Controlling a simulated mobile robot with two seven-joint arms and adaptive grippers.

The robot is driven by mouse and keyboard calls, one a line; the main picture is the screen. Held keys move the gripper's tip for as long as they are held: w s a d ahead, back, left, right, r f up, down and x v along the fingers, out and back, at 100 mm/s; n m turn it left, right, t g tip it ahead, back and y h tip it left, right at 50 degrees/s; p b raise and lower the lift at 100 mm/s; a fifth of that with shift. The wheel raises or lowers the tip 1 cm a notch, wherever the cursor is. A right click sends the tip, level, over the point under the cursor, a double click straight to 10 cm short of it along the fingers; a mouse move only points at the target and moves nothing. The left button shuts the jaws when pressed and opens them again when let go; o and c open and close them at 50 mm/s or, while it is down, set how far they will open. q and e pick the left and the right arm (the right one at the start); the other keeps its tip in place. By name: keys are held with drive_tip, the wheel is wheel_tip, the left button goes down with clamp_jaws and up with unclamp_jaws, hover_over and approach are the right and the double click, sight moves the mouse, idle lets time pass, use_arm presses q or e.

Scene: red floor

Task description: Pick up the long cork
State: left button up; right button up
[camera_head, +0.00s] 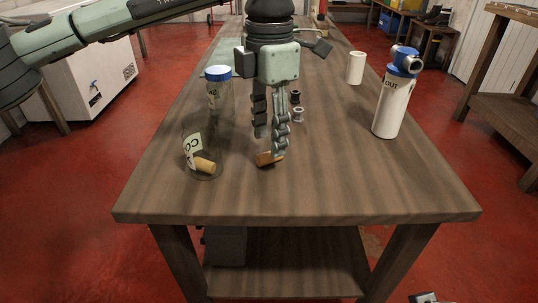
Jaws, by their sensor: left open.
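A brown cork-like piece (266,159) lies on the wooden table near the front middle. A lighter tan cork (204,164) lies to its left, at a clear glass jar (192,148) with a pale label starting "CO". I cannot tell which of the two is the longer. My left gripper (271,146) points down from above, with its fingers open directly over the brown piece. The fingers hide part of that piece, and I cannot tell whether they touch it.
A blue-lidded jar (218,92) stands behind the glass jar. Small spools (298,114) stand behind my gripper. A white bottle with a blue top (391,105) and a white cup (356,68) stand on the right. The table's (350,185) front right is clear.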

sight(269, 153)
use_arm(q)
drive_tip(key=f, duration=0.3)
drive_tip(key=shift+w+f, duration=0.2)
drive_tip(key=shift+f, duration=0.2)
use_arm(e)
drive_tip(key=shift+s+d+f, duration=0.1)
drive_tip(key=shift+s+d, duration=0.15)
use_arm(q)
drive_tip(key=shift+c, duration=0.6)
drive_tip(key=c, duration=0.7)
drive_tip(key=shift+r, duration=0.15)
wheel_tip(269, 153, up, 4)
drive_tip(key=shift+r, duration=0.1)
drive_tip(key=s+a+r, duration=0.2)
drive_tip(key=s, duration=0.1)
drive_tip(key=s+a+r, duration=0.2)
drive_tip(key=a, duration=0.1)
drive_tip(key=s+a+r, duration=0.2)
drive_tip(key=s+a, duration=0.1)
drive_tip(key=shift+s+r+b, duration=0.25)
drive_tip(key=shift+s+b, duration=0.05)
drive_tip(key=shift+b, duration=0.1)
use_arm(e)
drive_tip(key=w+a, duration=0.1)
drive_tip(key=w+a+t, duration=0.1)
drive_tip(key=w+a+r+t, duration=0.1)
drive_tip(key=w, duration=0.1)
drive_tip(key=shift+r+n+y, duration=0.1)
drive_tip(key=shift+n+y, duration=0.2)
drive_tip(key=shift+y, duration=0.1)
